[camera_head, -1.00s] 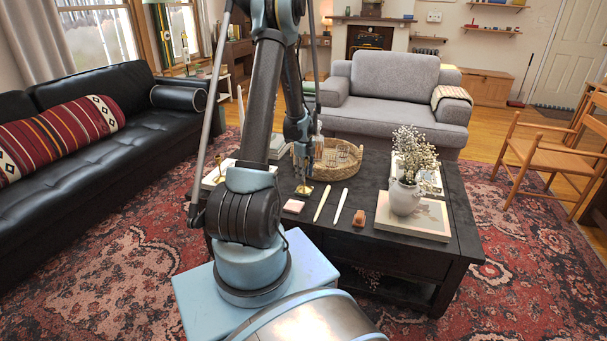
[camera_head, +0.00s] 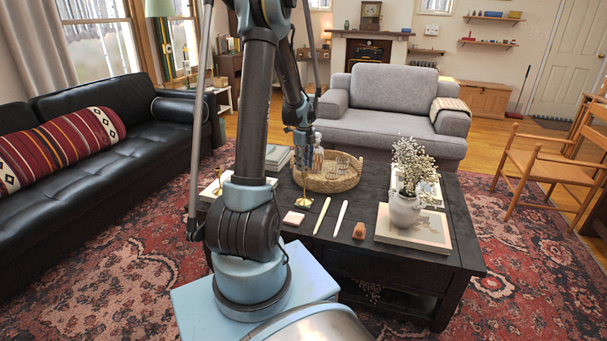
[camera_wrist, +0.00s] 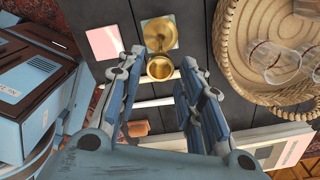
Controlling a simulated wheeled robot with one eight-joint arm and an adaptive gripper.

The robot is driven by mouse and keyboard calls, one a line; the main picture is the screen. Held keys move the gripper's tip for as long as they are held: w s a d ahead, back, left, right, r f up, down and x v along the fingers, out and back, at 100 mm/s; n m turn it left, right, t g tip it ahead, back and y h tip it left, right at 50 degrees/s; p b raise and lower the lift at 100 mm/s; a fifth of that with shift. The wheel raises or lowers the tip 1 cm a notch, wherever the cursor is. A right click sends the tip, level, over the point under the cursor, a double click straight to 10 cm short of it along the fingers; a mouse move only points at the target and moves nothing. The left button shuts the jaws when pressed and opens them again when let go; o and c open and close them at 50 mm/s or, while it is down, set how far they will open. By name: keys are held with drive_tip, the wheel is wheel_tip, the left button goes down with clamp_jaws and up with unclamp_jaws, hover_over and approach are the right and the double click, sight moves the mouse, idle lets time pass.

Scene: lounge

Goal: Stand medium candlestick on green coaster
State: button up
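A brass candlestick (camera_wrist: 159,68) stands upright on a small green coaster (camera_wrist: 174,19) in the wrist view. Its round base lies within the coaster's square outline. In the head view the candlestick (camera_head: 303,200) stands near the middle of the dark coffee table (camera_head: 455,240), and the coaster is hardly visible. My gripper (camera_wrist: 162,60) is open, with one finger to each side of the candlestick's cup in the wrist view and no visible contact. In the head view my gripper (camera_head: 303,152) is above the candlestick. Another brass candlestick (camera_head: 218,180) stands farther left, partly near my arm.
A pink coaster (camera_head: 293,218), two pale candles (camera_head: 322,215) (camera_head: 341,217) and a small brown object (camera_head: 359,230) lie near the front. A wicker basket (camera_head: 328,180) with glassware stands behind. A white flower vase (camera_head: 404,208) stands on a book at right.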

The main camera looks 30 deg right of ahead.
drive_tip(key=shift+r, duration=0.75)
drive_tip(key=shift+a+r, duration=0.15)
drive_tip(key=shift+r, duration=0.1)
drive_tip(key=s+a+r+n, duration=0.2)
drive_tip(key=a+r+n, duration=0.25)
drive_tip(key=a, duration=0.35)
drive_tip(key=s+a+r+n+t, duration=0.1)
drive_tip(key=s+a+r+n, duration=0.15)
drive_tip(key=a+n, duration=0.45)
drive_tip(key=s+a+r+n, duration=0.2)
drive_tip(key=a+r+n, duration=0.15)
drive_tip(key=a, duration=0.65)
drive_tip(key=s+a+f+n, duration=0.2)
drive_tip(key=s+a+n, duration=0.6)
drive_tip(key=n, duration=0.1)
drive_tip(key=s+a+f+n+t, duration=0.1)
drive_tip(key=s+a+f+n, duration=0.1)
drive_tip(key=s+a+n, duration=0.6)
drive_tip(key=shift+s+f+n, duration=0.35)
drive_tip(key=shift+s+n, duration=0.15)
drive_tip(key=shift+s, duration=0.25)
